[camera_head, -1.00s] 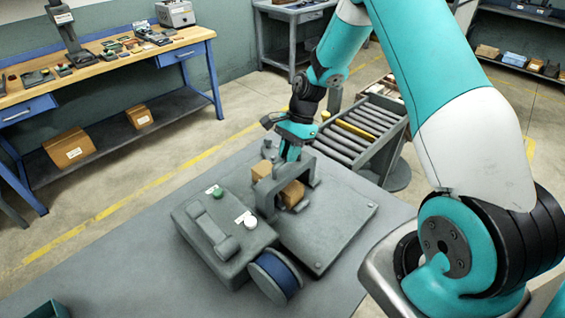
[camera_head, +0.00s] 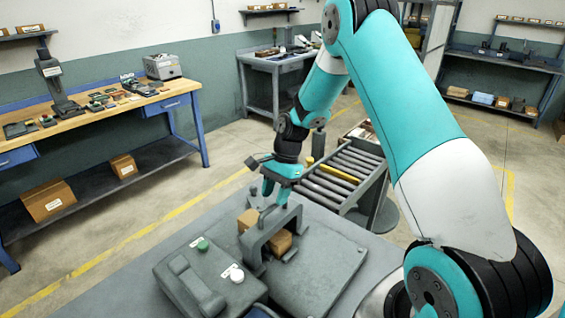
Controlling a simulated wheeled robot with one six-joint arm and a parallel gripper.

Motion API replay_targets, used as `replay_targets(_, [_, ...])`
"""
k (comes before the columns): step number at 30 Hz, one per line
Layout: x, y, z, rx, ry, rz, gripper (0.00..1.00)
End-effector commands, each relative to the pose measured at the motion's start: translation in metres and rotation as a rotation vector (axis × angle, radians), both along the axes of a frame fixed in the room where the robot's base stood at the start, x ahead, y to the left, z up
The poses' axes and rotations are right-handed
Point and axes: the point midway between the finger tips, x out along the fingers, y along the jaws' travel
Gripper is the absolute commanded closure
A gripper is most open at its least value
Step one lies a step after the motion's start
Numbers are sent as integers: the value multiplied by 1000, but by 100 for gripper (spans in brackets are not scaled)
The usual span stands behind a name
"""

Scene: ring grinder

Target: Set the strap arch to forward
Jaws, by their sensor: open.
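The strap arch (camera_head: 266,227) is a grey arch standing on the grey machine (camera_head: 320,265) on the bench. It straddles a brown box (camera_head: 281,243), which shows on both sides of it. My gripper (camera_head: 276,199) points down just above and behind the top of the arch, with its jaws open. Its fingertips are small here, and I cannot tell whether they touch the arch. The machine's control housing (camera_head: 205,275) is left of the arch, with a green button (camera_head: 202,244) and a white button (camera_head: 237,276).
A roller conveyor (camera_head: 345,172) stands behind the bench. A wooden workbench (camera_head: 110,112) with tools is at the left. The grey bench top (camera_head: 130,275) is clear to the left of the machine. My arm fills much of the right side.

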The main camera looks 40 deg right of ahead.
Motion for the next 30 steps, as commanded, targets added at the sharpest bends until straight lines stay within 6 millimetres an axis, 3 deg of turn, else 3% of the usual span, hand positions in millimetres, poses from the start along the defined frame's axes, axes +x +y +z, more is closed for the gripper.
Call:
replay_targets(12, [11,-39,96,-3,-7,0,57])
replay_targets(18, [15,-51,130,-1,-5,1,57])
replay_targets(30, [16,-56,143,0,-3,1,57])
